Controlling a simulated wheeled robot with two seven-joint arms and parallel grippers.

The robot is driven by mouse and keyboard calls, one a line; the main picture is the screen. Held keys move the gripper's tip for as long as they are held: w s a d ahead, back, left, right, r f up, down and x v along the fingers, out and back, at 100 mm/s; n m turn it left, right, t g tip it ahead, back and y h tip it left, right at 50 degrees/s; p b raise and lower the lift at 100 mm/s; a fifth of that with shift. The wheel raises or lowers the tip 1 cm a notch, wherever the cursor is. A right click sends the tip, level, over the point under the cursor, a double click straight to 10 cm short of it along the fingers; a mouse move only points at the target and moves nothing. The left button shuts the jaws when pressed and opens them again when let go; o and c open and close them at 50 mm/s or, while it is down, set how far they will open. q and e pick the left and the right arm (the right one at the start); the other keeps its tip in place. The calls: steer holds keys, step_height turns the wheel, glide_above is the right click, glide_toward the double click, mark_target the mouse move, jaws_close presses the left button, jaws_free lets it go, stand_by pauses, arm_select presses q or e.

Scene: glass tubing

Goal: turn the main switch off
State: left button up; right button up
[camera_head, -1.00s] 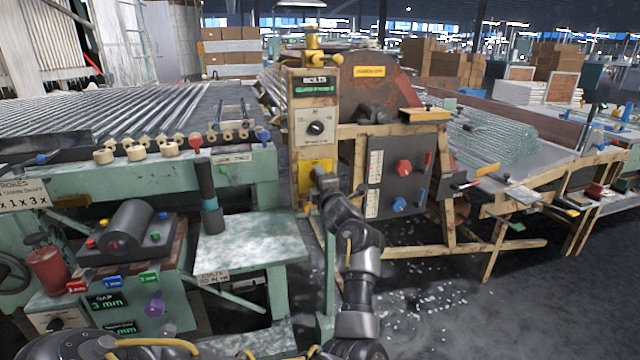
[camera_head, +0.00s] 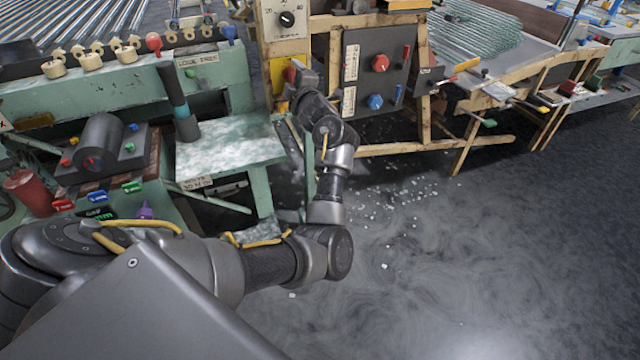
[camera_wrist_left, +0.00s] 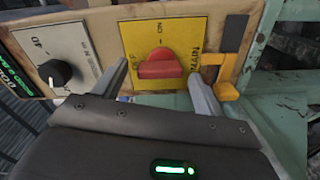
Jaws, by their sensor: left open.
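The main switch is a red knob (camera_wrist_left: 160,64) on a yellow plate (camera_wrist_left: 133,34) marked MAIN, with ON at one edge and lettering at the left that is partly covered. The knob's red grip lies roughly crosswise in the left wrist view. My left gripper (camera_wrist_left: 159,84) is open, with one finger on each side of the knob; I cannot tell whether they touch it. In the head view the left gripper (camera_head: 298,72) is at the yellow plate (camera_head: 277,74) on the wooden post and hides most of it. My right gripper is not in view.
A black dial (camera_wrist_left: 56,73) is beside the plate, and a yellow bracket (camera_wrist_left: 222,80) is at its other side. A grey panel (camera_head: 377,62) with red and blue knobs stands to the right. A green bench (camera_head: 225,150) is at left.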

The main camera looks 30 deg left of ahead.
arm_select(q)
steer(key=m+p, duration=0.1)
steer(key=m, duration=0.1)
steer(key=m+p, duration=0.1)
steer(key=m, duration=0.1)
steer(key=m+p, duration=0.1)
steer(key=m, duration=0.2)
steer(key=shift+r, duration=0.4)
steer(key=m+p, duration=0.1)
steer(key=m, duration=0.3)
steer(key=shift+w+f+p, duration=0.1)
steer(key=shift+w+p, duration=0.05)
steer(key=shift+p, duration=0.15)
steer(key=s+d+m+p, duration=0.2)
steer(key=s+d+m, duration=0.3)
steer(key=d, duration=0.4)
steer(key=s+d+f+m+h+p, duration=0.2)
steer(key=f+m, duration=0.1)
steer(key=f, duration=0.6)
steer(key=s+d+f+m+h+p, duration=0.2)
steer(key=d+f+m+h, duration=0.1)
steer(key=f, duration=0.7)
steer(key=s+d+f+m+t+h+p, duration=0.1)
steer(key=d+f+m+h+p, duration=0.1)
steer(key=f, duration=0.7)
steer(key=shift+s+d+f+m+h, duration=0.15)
steer(key=shift+s+f+m+h, duration=0.25)
steer(key=shift+m+h, duration=0.1)
